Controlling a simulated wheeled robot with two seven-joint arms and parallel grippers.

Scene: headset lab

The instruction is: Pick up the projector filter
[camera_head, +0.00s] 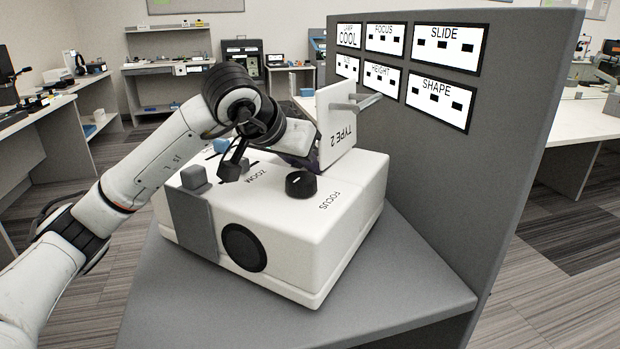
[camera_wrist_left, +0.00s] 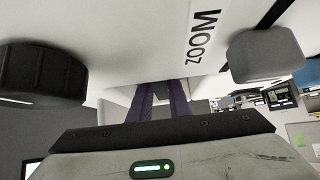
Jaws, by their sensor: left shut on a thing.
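The projector filter appears to be the white plate marked TYPE 2 (camera_head: 340,128), with a grey bar handle on its far side. It stands upright at the back of the white projector (camera_head: 345,205). My left gripper (camera_head: 312,160) reaches over the projector from the left, its dark purple fingers against the near side of the plate. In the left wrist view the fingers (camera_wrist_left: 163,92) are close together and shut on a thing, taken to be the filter. The grip point is mostly hidden. Whether the plate's lower edge is clear of the projector cannot be told. My right gripper is not in view.
A grey upright panel (camera_head: 520,90) with label cards stands close at the right. The grey table (camera_head: 390,290) is clear in front.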

